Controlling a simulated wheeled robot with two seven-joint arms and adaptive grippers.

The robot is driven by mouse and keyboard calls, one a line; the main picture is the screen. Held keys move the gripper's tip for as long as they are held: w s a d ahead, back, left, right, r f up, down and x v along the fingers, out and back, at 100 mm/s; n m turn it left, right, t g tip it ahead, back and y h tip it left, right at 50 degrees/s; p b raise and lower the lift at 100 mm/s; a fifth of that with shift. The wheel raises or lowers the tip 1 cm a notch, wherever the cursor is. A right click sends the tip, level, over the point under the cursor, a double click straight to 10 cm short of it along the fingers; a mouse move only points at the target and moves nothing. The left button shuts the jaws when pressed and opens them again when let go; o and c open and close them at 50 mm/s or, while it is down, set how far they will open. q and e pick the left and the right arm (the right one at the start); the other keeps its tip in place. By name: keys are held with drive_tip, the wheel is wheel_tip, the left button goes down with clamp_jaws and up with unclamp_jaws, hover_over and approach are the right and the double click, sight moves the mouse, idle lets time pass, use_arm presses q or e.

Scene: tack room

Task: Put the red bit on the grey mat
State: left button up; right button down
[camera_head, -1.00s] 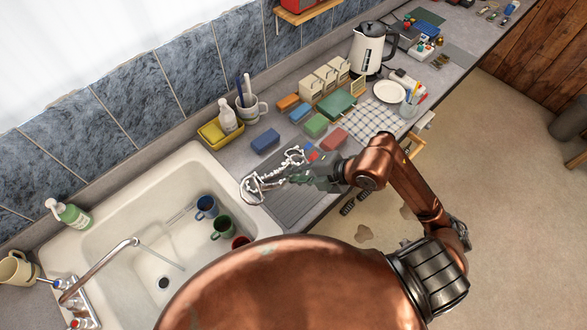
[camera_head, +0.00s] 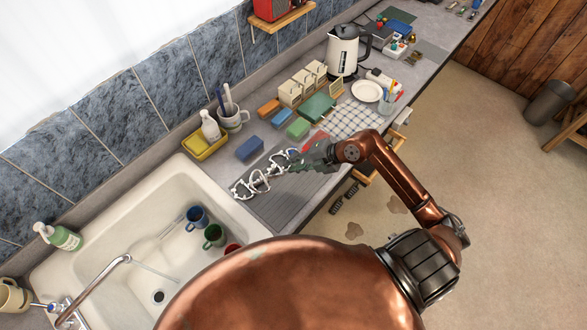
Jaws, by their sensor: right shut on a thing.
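My right gripper (camera_head: 303,165) reaches in from the right over the counter and is shut on a silvery bit with pale rings (camera_head: 246,188). Its red marking cannot be made out in this view. The bit stretches to the left of the fingers, over the back part of the ridged grey mat (camera_head: 285,202). I cannot tell whether it touches the mat. The mat lies beside the sink, and its near part is bare. My left gripper is not in view.
The white sink (camera_head: 125,225) with several mugs is left of the mat. Behind are a blue block (camera_head: 249,149), a yellow tray (camera_head: 205,148) and a mug (camera_head: 233,119). A green block (camera_head: 298,128) and a checked cloth (camera_head: 352,119) lie near the gripper. A kettle (camera_head: 342,52) stands farther back.

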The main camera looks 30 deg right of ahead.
drive_tip(key=f, duration=0.3)
drive_tip(key=shift+w+d, duration=0.2)
drive_tip(key=shift+w, duration=0.1)
drive_tip(key=shift+f, duration=0.25)
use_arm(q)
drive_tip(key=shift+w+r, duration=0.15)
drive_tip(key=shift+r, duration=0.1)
use_arm(e)
drive_tip(key=shift+f, duration=0.2)
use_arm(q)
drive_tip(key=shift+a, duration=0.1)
use_arm(e)
drive_tip(key=c, duration=1.9)
unclamp_jaws()
drive_tip(key=shift+s+d+r, duration=0.15)
drive_tip(key=shift+s+r, duration=0.05)
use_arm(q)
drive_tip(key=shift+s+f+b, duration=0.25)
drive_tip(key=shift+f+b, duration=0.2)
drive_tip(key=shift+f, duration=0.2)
use_arm(e)
drive_tip(key=v, duration=1.1)
drive_tip(key=shift+s+r, duration=0.15)
drive_tip(key=shift+r, duration=0.1)
